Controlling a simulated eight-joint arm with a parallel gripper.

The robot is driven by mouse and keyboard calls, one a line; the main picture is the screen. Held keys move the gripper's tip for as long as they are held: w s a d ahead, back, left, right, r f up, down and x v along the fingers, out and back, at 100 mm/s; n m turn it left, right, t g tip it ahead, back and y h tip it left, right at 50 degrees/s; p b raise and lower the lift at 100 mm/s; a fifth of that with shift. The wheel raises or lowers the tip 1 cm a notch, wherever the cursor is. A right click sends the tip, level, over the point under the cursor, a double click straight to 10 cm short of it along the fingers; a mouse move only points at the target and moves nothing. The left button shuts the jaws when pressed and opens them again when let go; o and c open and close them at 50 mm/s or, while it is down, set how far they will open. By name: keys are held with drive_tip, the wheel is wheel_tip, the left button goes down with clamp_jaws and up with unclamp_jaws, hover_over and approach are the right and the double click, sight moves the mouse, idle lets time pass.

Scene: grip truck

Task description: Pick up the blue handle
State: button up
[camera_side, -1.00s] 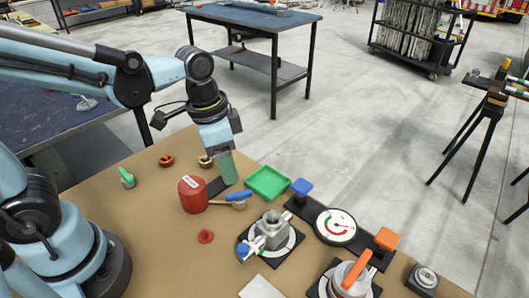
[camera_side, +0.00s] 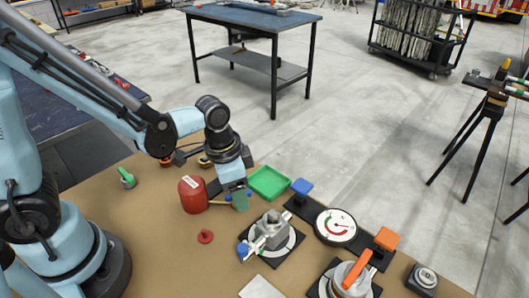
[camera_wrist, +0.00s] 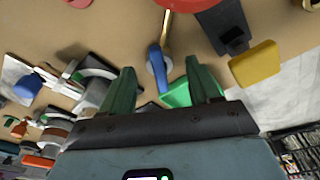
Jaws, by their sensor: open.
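The blue handle (camera_wrist: 156,62) with a brass-coloured stem lies on the brown worktop. In the wrist view it shows between my two green fingertips, below them. In the side view it is mostly hidden behind my gripper (camera_side: 240,201), with the brass part (camera_side: 218,202) showing at the left. My gripper (camera_wrist: 160,74) is open and points down over the handle, with nothing held. I cannot tell the exact height of the fingertips above it.
A red canister (camera_side: 193,195) stands close to the left, and a green tray (camera_side: 269,183) lies close to the right. A clamp fixture (camera_side: 271,233), a dial gauge (camera_side: 336,226) and a blue knob (camera_side: 301,187) are further right. A red knob (camera_side: 205,236) lies in front.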

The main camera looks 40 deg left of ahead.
drive_tip(key=shift+w+f, duration=0.1)
drive_tip(key=shift+f, duration=0.65)
drive_tip(key=shift+c, duration=0.3)
clamp_jaws()
drive_tip(key=shift+r, duration=0.15)
